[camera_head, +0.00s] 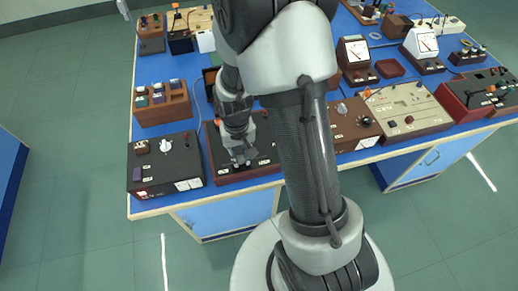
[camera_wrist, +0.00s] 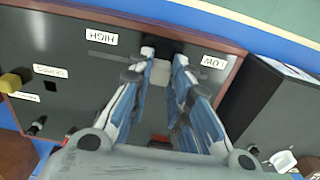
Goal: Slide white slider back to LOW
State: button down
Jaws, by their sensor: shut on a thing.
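The white slider (camera_wrist: 160,72) sits between my gripper's fingertips, on a black panel (camera_wrist: 60,60) with a reddish-brown frame. In the wrist view the HIGH label (camera_wrist: 101,37) is to its left and the LOW label (camera_wrist: 214,62) is to its right, both upside down. The slider stands between the two labels. My gripper (camera_wrist: 163,68) is shut on the slider, one finger on each side of it. In the head view my gripper (camera_head: 241,158) reaches down to the panel's front part, and the slider cannot be made out there. The fingers hide much of the slot.
A black box (camera_head: 165,170) with a white knob stands close to the left of the panel in the head view. A wooden rack (camera_head: 160,105) with several knobs is behind it. A brown box (camera_head: 352,122) stands to the right, beyond my arm.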

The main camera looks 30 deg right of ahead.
aim_at(223, 166)
jog(key=a, duration=0.1)
jog(key=w+a, duration=0.1)
jog(key=a, duration=0.3)
jog(key=shift+w+a, duration=0.1)
jog(key=shift+w, duration=0.2)
jog(key=c, duration=1.5)
grip_release()
jog(key=shift+a, duration=0.15)
jog(key=shift+r, duration=0.1)
notch_tip(223, 166, up, 12)
jog(key=shift+f, duration=0.1)
